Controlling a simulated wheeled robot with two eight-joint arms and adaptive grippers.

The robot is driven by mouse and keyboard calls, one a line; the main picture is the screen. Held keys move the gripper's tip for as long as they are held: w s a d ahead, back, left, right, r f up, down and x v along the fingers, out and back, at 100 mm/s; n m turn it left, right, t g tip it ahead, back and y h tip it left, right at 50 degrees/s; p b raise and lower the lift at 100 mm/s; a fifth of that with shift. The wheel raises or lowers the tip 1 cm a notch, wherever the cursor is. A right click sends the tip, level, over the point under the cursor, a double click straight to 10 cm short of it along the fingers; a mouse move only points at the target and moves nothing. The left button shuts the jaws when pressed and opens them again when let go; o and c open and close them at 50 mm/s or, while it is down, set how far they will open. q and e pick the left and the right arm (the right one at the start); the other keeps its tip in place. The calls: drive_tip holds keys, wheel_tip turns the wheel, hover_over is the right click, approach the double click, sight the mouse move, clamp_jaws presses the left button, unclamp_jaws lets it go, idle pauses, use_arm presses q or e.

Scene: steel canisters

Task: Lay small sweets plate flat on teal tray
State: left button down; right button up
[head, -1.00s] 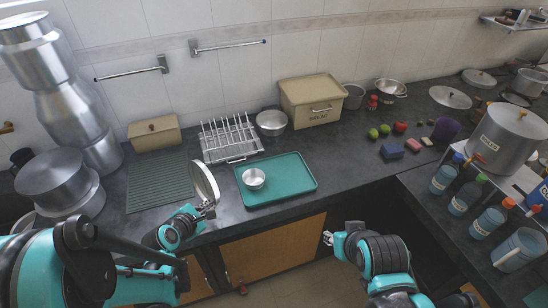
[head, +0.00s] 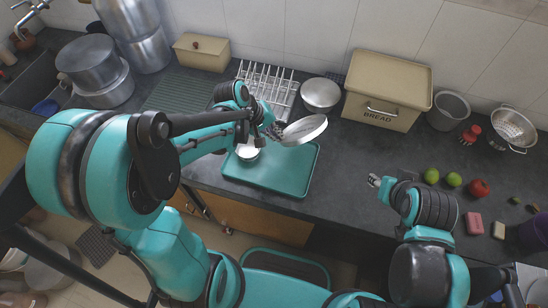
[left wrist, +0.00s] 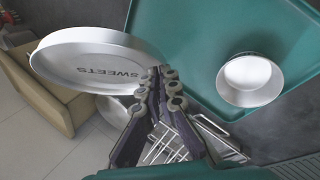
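The small sweets plate (head: 304,130), a shiny steel dish, is held tilted above the far right part of the teal tray (head: 285,178). In the left wrist view the plate (left wrist: 85,75) shows the word SWEETS. My left gripper (head: 277,132) is shut on the plate's rim; its fingers (left wrist: 160,78) meet at the edge. A small steel bowl (head: 248,153) stands on the tray's left part, also seen in the left wrist view (left wrist: 250,80). My right gripper (head: 375,181) is over the counter right of the tray, too small to read.
A wire dish rack (head: 268,85) and a steel bowl (head: 320,94) stand behind the tray. The BREAD bin (head: 388,90) is at back right. Limes (head: 431,176) and a red apple (head: 479,187) lie at right. The tray's right part is bare.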

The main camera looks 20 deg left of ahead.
use_arm(q)
drive_tip(key=s+d+m, duration=0.2)
drive_tip(key=s+m, duration=0.1)
drive_tip(key=m, duration=0.6)
drive_tip(key=m+h+b, duration=0.4)
drive_tip(key=m+b, duration=0.1)
drive_tip(key=m, duration=0.6)
hover_over(276, 147)
drive_tip(key=shift+g, duration=0.3)
wheel_tip(276, 147, down, 5)
drive_tip(key=shift+f, duration=0.1)
wheel_tip(276, 147, down, 4)
drive_tip(key=b, duration=0.2)
drive_tip(key=shift+f+b, duration=0.1)
drive_tip(key=shift+b, duration=0.2)
drive_tip(key=c, duration=1.7)
unclamp_jaws()
